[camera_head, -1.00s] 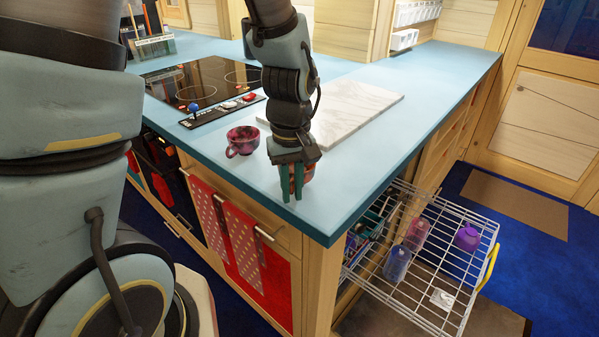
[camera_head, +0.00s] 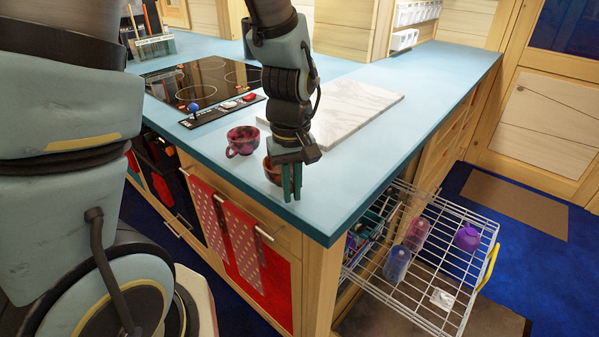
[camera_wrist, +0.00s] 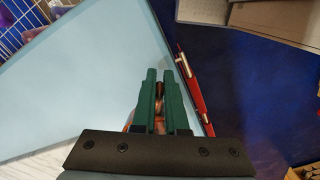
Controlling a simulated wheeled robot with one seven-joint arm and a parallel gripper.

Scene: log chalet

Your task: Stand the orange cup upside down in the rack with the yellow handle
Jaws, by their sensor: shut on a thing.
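The orange cup (camera_head: 271,173), brownish orange, is near the counter's front edge, just left of my gripper's fingers and partly hidden by them. My gripper (camera_head: 291,183) points down with its green fingers shut on the cup. In the wrist view, a little orange of the cup (camera_wrist: 158,90) shows between the fingers (camera_wrist: 159,85); most of it is hidden. I cannot tell whether the cup touches the counter. The wire rack (camera_head: 463,302) is pulled out below the counter at the right, with its yellow handle (camera_head: 489,268) on the outer side.
A dark red patterned cup (camera_head: 242,141) stands on the counter left of my gripper. A marble board (camera_head: 350,113) and a cooktop (camera_head: 205,85) lie behind. The rack holds a purple cup (camera_head: 467,238), a pink cup (camera_head: 417,234) and a blue cup (camera_head: 397,264). Its front part has free room.

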